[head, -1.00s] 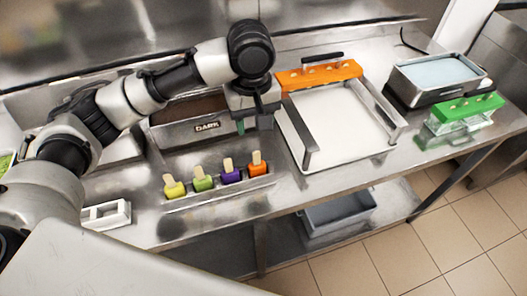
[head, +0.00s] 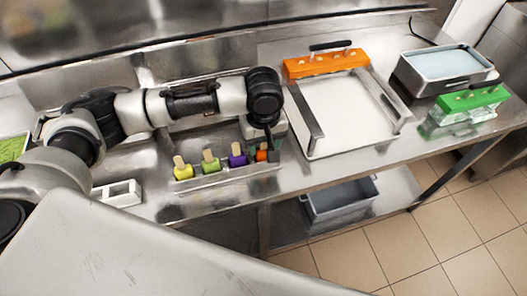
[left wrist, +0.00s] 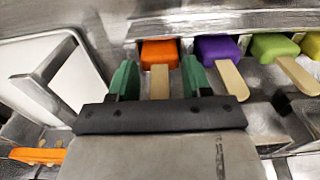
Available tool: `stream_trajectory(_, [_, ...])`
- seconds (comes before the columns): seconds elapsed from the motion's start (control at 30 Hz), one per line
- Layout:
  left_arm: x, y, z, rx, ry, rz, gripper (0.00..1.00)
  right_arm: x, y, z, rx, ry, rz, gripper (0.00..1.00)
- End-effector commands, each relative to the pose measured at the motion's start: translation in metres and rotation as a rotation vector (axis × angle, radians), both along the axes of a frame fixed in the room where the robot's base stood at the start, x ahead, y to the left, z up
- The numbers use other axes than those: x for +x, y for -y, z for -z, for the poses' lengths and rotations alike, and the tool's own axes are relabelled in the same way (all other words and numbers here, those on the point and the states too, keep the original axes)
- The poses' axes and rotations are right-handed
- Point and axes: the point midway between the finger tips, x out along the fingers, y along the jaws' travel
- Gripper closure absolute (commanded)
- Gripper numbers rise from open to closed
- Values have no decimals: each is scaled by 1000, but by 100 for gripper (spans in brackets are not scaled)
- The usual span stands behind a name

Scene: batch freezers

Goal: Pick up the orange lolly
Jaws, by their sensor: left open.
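The orange lolly (head: 261,156) is at the right end of a row of lollies in a metal rack (head: 215,183) near the counter's front edge. In the head view my left gripper (head: 268,150) is right at it and hides part of it. In the left wrist view the orange lolly (left wrist: 160,53) shows its orange block with its wooden stick towards me. The green fingers of my left gripper (left wrist: 160,78) are open, one on each side of the stick, with gaps visible. My right gripper is not in view.
A purple lolly (head: 237,160), a green lolly (head: 210,166) and a yellow lolly (head: 182,172) stand to the left in the rack. A white tray with metal rails (head: 340,115), an orange mould (head: 325,63) and a green mould (head: 473,99) are to the right.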

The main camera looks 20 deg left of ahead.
Motion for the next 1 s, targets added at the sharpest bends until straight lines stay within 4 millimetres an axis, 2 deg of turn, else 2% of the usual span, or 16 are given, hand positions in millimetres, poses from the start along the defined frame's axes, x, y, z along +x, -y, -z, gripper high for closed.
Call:
stream_trajectory(0.07, [0,0,0,0,0,0,51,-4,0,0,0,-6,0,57])
stream_trajectory(0.1, [0,0,0,0,0,0,54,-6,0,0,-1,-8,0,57])
stream_trajectory(0.4, [0,0,0,0,0,0,100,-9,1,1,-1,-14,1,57])
stream_trajectory(0.77, [0,0,-5,0,1,0,100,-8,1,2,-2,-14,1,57])
stream_trajectory(0.87, [1,0,-13,-2,2,1,100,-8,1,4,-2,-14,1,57])
stream_trajectory(1.0, [1,1,-33,-3,4,0,100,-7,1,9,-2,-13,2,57])
